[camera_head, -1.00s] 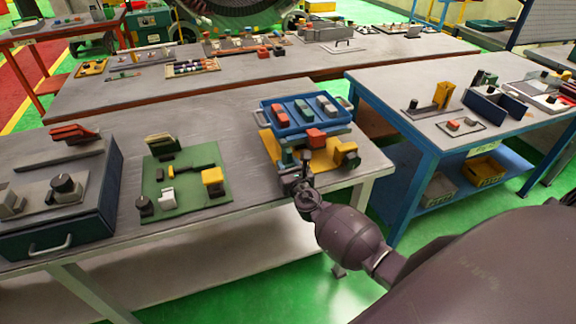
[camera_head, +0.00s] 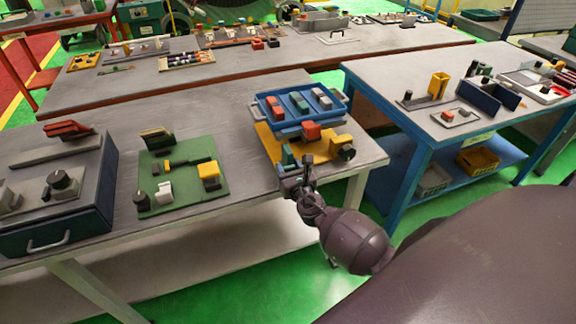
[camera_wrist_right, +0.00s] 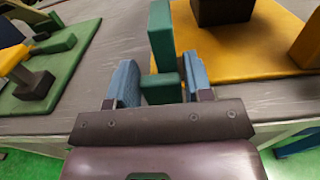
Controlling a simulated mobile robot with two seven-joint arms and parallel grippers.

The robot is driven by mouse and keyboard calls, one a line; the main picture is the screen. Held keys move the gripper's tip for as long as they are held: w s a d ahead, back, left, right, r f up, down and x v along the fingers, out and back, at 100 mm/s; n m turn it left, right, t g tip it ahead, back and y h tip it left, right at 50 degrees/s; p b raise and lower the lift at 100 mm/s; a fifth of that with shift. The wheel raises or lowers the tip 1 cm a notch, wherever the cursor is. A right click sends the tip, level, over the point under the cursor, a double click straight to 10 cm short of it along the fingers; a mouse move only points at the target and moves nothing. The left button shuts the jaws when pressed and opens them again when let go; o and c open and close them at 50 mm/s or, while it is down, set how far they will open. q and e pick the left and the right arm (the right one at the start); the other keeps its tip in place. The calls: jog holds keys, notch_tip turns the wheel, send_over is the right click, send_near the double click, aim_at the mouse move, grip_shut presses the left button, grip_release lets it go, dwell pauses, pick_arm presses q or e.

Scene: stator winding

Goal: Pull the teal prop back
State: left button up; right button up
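The teal prop (camera_wrist_right: 161,40) is an upright teal post with a block-shaped foot, in the right wrist view. In the head view the teal prop (camera_head: 288,157) is partly hidden by the right gripper (camera_head: 293,172), at the near left corner of the yellow board (camera_head: 322,147). A blue tray (camera_head: 262,109) stands above the board. My left gripper is not in view.
A red block (camera_head: 311,131) and a yellow block with a dark knob (camera_head: 340,145) stand at the tray's near side. A green board (camera_head: 150,197) with several parts lies to the left. Bare grey tabletop (camera_head: 228,135) lies between the boards.

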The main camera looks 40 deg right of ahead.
jog(key=shift+o, duration=1.4)
jog(key=shift+r, duration=0.1)
jog(key=shift+s, duration=0.1)
jog(key=v, duration=1)
jog(key=shift+s, duration=0.3)
jog(key=shift+a, duration=0.15)
